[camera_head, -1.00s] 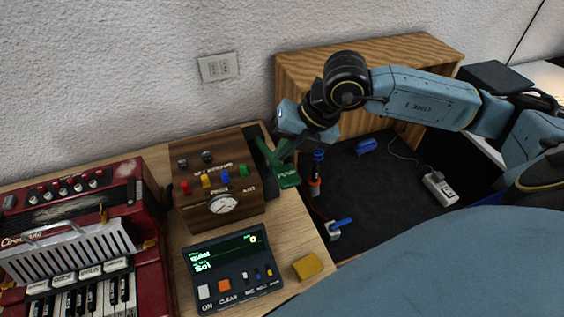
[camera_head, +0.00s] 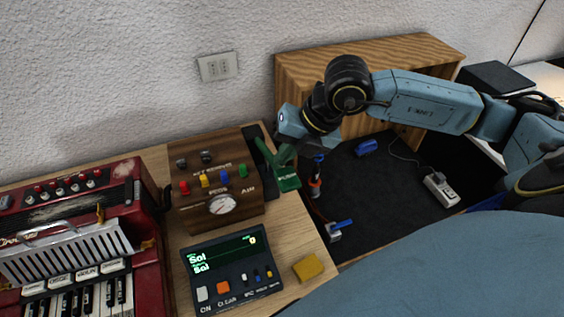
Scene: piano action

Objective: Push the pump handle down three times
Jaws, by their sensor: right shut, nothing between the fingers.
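The green pump handle (camera_head: 287,181), marked PUSH, sticks out at the right side of the brown wooden box (camera_head: 215,212). The box has coloured knobs and a round white dial (camera_head: 222,204) on its front. My right gripper (camera_head: 290,135) is shut and empty, just above the green handle's upper part. I cannot tell whether it touches the handle. The fingertips are partly hidden by the hand. My left gripper is out of view.
A red accordion (camera_head: 70,250) stands at the left. A dark display panel (camera_head: 232,270) and a yellow block (camera_head: 308,267) lie in front of the box. A wooden cabinet (camera_head: 400,55), screwdriver (camera_head: 316,180) and power strip (camera_head: 441,189) are at the right.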

